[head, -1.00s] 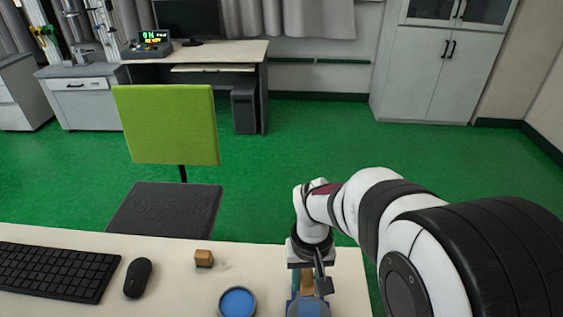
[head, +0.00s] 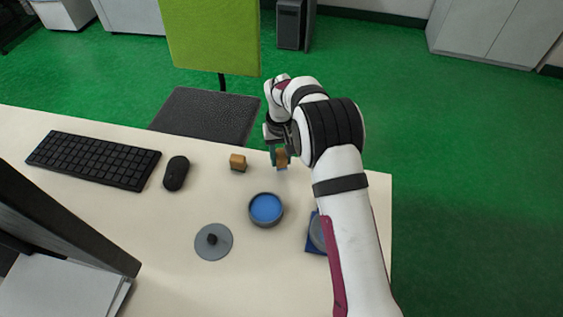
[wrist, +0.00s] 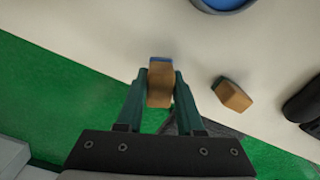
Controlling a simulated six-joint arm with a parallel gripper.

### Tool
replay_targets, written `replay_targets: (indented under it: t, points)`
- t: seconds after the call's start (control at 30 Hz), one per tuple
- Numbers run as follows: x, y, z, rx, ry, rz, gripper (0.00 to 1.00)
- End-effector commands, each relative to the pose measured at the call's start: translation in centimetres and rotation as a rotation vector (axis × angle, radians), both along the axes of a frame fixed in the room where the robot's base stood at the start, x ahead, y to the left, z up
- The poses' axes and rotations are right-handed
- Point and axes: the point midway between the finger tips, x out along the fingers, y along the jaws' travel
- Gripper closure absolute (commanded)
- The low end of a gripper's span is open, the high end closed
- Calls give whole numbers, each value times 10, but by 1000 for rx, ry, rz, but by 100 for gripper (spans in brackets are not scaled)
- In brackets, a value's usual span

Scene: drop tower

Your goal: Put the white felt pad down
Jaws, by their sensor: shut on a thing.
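My gripper (head: 279,154) is shut on a brown block with a blue end (head: 282,160), held near the table's far edge. The wrist view shows this block (wrist: 160,88) between the two green fingers, its blue end pointing away from the gripper. I see no plainly white pad; whether the blue end is the felt pad I cannot tell. A second small brown block (head: 238,163) stands on the table just left of the gripper; it also shows in the wrist view (wrist: 234,96).
A round dish with blue inside (head: 266,208) stands in front of the gripper. A grey lid with a black knob (head: 213,242) lies left of it. A blue square with a grey disc (head: 312,240) is partly hidden by my arm. A mouse (head: 176,173) and keyboard (head: 95,160) lie left.

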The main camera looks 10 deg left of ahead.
Motion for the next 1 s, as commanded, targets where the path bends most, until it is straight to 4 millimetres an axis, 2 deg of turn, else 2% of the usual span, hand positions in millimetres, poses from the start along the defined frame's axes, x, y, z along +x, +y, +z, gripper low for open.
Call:
replay_targets:
  t: [0.13, 0.43, 0.47, 0.6, 0.63, 0.87, 1.0]
  points:
    - [-1, -1, -27, -2, 1, 1, 100]
    - [0, -1, -30, -1, 1, 0, 100]
    - [0, -1, -31, -1, 1, 0, 62]
    - [0, -1, -30, -1, 0, 0, 37]
    - [0, -1, -30, -1, 0, 0, 34]
    - [0, -1, -30, -1, 0, 0, 34]
    - [0, -1, -15, 0, -3, -1, 34]
